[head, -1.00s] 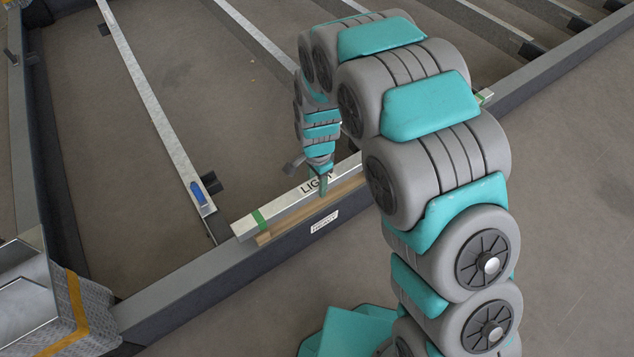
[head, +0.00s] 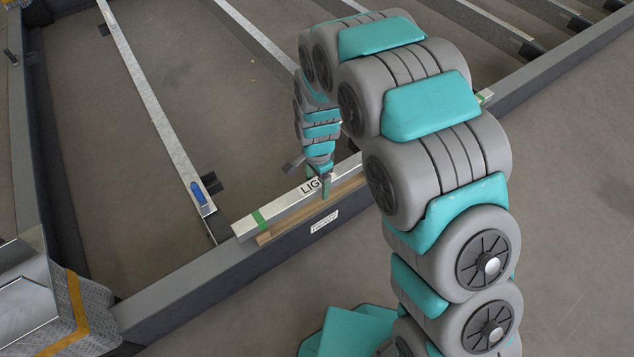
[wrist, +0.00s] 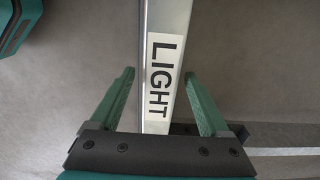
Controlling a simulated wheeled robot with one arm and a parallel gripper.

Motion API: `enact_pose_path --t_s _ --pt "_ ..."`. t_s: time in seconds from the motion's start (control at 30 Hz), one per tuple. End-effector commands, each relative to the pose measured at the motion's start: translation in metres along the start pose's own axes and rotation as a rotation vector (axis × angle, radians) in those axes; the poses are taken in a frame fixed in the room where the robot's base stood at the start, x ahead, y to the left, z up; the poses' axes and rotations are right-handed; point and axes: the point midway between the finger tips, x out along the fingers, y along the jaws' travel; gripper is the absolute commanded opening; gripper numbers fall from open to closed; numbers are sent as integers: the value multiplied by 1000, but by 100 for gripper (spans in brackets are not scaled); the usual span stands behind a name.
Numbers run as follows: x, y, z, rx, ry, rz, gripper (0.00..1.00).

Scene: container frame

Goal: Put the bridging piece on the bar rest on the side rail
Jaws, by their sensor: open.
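The bridging piece (head: 283,207) is a long pale metal bar with a LIGHT label and green bands near its ends. In the head view it lies along the side rail (head: 186,287), above a wooden strip (head: 290,225) that seems to be the bar rest. My arm hides part of the bar. My gripper (head: 324,187) is at the labelled part of the bar. In the wrist view my gripper (wrist: 159,77) is open, with one green finger on each side of the bar (wrist: 165,20); a gap shows on both sides.
Thin metal bars (head: 150,95) cross the frame beyond the rail, one with a blue piece (head: 197,193) at its near end. A metal-topped block with an orange band (head: 75,318) stands at lower left. Bare floor (head: 230,325) lies in front of the rail.

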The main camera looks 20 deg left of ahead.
Motion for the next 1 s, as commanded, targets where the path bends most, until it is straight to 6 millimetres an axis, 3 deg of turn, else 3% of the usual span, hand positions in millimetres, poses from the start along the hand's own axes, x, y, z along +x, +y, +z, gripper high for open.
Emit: enact_pose_path --t_s 0.6,1.0 --pt "-107 -2 -1 0 3 -6 80" --pt "-118 0 0 0 0 0 80"
